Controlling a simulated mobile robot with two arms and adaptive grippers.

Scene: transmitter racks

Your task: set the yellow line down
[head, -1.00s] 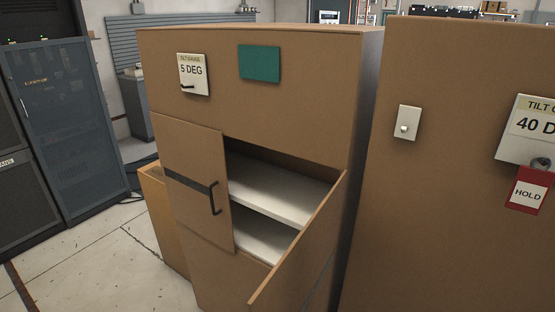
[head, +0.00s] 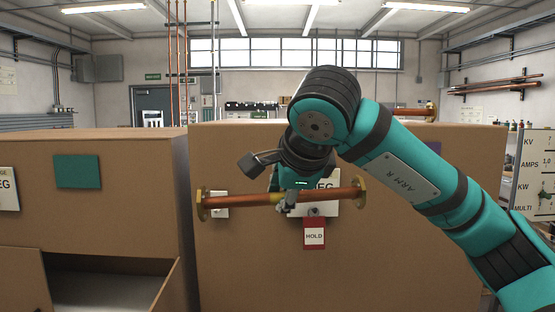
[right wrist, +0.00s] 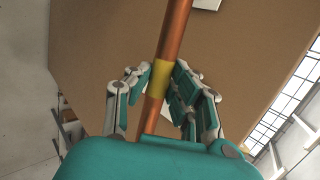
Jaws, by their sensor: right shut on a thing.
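The yellow line is a copper pipe (head: 240,203) with a yellow band near its middle and a brass flange at each end. It is held roughly level in front of the brown cabinet (head: 400,262). My right gripper (head: 287,203) is shut on it near the band. In the right wrist view, the pipe (right wrist: 175,38) with its yellow band (right wrist: 162,77) runs between the fingers (right wrist: 158,95). The pipe partly hides a white switch plate and a tilt gauge card on the cabinet front. My left gripper is not in view.
A red HOLD tag (head: 314,235) hangs on the cabinet front just below the pipe. At left stands a second cabinet (head: 110,215) with an open compartment.

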